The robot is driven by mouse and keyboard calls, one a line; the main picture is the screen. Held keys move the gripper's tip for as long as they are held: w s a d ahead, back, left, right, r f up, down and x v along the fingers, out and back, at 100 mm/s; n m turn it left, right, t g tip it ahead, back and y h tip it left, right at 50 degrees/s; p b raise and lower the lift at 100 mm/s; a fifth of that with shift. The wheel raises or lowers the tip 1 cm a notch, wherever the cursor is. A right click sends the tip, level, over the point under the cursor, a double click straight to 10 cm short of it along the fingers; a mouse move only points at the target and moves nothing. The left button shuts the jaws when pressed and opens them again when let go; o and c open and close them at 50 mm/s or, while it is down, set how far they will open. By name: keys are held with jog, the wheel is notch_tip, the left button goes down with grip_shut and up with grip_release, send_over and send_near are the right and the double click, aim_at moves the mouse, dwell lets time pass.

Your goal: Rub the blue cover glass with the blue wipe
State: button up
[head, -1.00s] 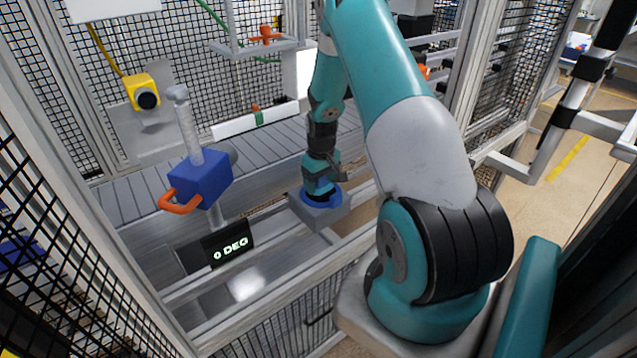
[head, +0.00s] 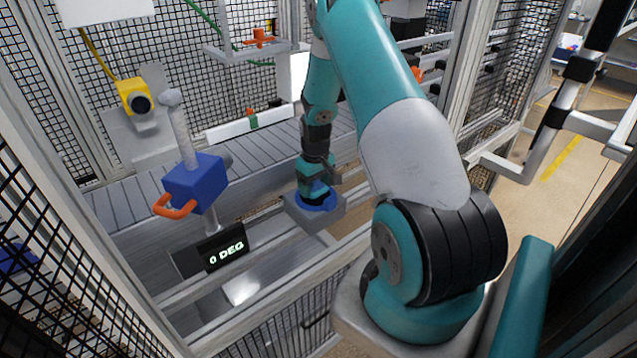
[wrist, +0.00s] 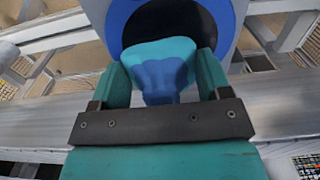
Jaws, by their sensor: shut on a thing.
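The blue cover glass (head: 328,204) is set in a grey block (head: 306,218) by the front rail of the cell; in the wrist view its blue ring (wrist: 215,20) shows around a darker middle. My gripper (head: 314,194) is at the cover glass, pointing down at it. In the wrist view my gripper (wrist: 160,82) is shut on the blue wipe (wrist: 162,55), which bulges up between the fingers. The wipe overlaps the cover glass in that view. I cannot tell for sure whether it touches the glass.
A grey slatted conveyor (head: 130,202) runs behind; a metal rail (head: 265,270) lies in front.

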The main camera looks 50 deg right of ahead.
jog(key=shift+w+a+f, duration=0.1)
jog(key=shift+a+f, duration=0.05)
jog(key=shift+a, duration=0.4)
jog(key=shift+s+d+r, duration=0.1)
jog(key=shift+s+d, duration=0.1)
jog(key=shift+d, duration=0.6)
jog(key=shift+s+d+r, duration=0.1)
jog(key=shift+s+d, duration=0.05)
jog(key=shift+d, duration=0.6)
jog(key=shift+w+a+f, duration=0.1)
jog(key=shift+w+a, duration=0.1)
jog(key=shift+a, duration=0.6)
jog(key=shift+w+a, duration=0.2)
jog(key=shift+a, duration=0.6)
jog(key=shift+r, duration=0.2)
notch_tip(320, 180, up, 6)
jog(key=p, duration=0.5)
jog(key=shift+f, duration=0.1)
